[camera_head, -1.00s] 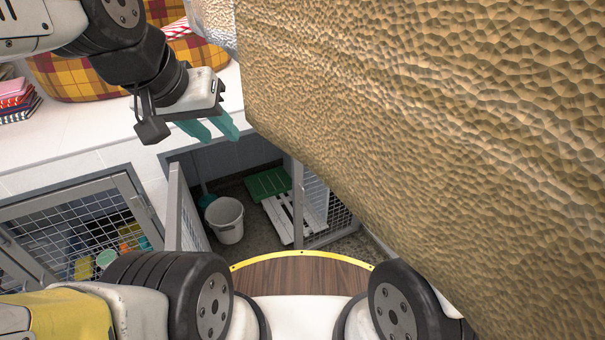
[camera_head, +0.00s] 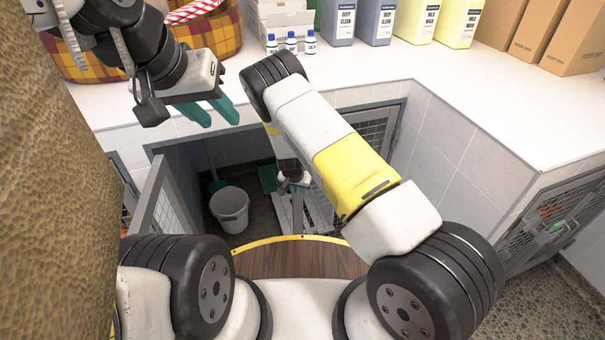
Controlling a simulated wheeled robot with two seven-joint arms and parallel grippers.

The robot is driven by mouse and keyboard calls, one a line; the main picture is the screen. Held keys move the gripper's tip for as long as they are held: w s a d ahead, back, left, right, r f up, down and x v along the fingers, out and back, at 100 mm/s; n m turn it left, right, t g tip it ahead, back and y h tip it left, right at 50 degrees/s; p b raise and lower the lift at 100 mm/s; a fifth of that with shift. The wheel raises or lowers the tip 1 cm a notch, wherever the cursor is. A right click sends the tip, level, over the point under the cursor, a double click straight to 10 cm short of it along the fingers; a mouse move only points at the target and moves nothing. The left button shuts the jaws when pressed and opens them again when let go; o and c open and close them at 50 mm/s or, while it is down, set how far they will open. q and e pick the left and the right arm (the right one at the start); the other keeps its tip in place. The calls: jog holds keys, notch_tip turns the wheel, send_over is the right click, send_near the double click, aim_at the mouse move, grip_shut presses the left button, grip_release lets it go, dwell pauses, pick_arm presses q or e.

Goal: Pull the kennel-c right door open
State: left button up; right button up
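The middle kennel (camera_head: 265,215) stands open under the counter; no label shows which kennel is kennel-c. Its left mesh door (camera_head: 152,205) stands swung out toward me. A grey upright post (camera_head: 297,215), perhaps the right door's edge, shows just below my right gripper (camera_head: 293,184). My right forearm hides much around it. I cannot tell whether that gripper touches the post or is shut on it. My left gripper (camera_head: 212,112) is above the counter's front edge, its teal fingers apart and empty.
A grey bucket (camera_head: 230,208) and a white slatted pallet (camera_head: 318,212) are inside the kennel. Another mesh door (camera_head: 550,220) is at far right. Bottles (camera_head: 375,20), cartons (camera_head: 520,35) and a plaid basket (camera_head: 215,30) stand on the counter (camera_head: 440,75). A large brown textured surface (camera_head: 50,200) blocks the left.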

aim_at(301, 207)
jog(key=x, duration=0.9)
jog(key=shift+s+f, duration=0.1)
jog(key=shift+f, duration=0.35)
grip_shut()
dwell(0.9)
